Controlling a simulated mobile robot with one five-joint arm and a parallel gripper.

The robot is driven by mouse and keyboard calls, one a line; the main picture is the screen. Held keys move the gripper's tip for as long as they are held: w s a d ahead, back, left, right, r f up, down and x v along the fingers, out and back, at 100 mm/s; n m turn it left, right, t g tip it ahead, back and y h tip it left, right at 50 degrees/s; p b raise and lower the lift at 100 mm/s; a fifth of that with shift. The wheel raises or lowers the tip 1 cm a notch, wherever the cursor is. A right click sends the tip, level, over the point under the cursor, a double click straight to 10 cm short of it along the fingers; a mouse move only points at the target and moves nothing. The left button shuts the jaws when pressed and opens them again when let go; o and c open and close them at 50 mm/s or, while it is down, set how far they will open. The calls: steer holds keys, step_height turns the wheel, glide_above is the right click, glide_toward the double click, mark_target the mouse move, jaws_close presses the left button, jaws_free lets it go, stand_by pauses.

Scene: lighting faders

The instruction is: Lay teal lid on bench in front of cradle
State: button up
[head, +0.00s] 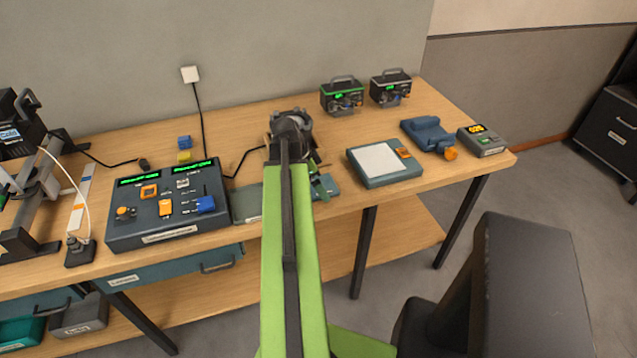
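My green arm reaches over the bench (470,160), and my gripper (291,128) is at its far end, low over the middle of the bench. The arm and wrist hide the fingertips, so I cannot tell whether they are open or hold anything. A flat teal piece (326,187) shows just right of the arm at the bench's front; it may be the teal lid. A flat grey-green piece (247,205) shows left of the arm; I cannot tell whether the two are one thing. The cradle is not clearly made out; a wooden edge (267,141) shows beside the gripper.
A fader console (180,228) stands to the left. A box with a pale top (380,160), a blue device (428,133) and a grey meter (482,140) stand to the right. Two caged units, one green-trimmed (342,97) and one dark (391,88), stand behind.

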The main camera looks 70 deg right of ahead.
steer(key=shift+r, duration=0.15)
steer(key=shift+r+p, duration=0.3)
steer(key=shift+p, duration=0.1)
steer(key=p+v, duration=1)
steer(key=v, duration=0.1)
steer(key=shift+w+a+r, duration=0.15)
steer(key=shift+a, duration=0.05)
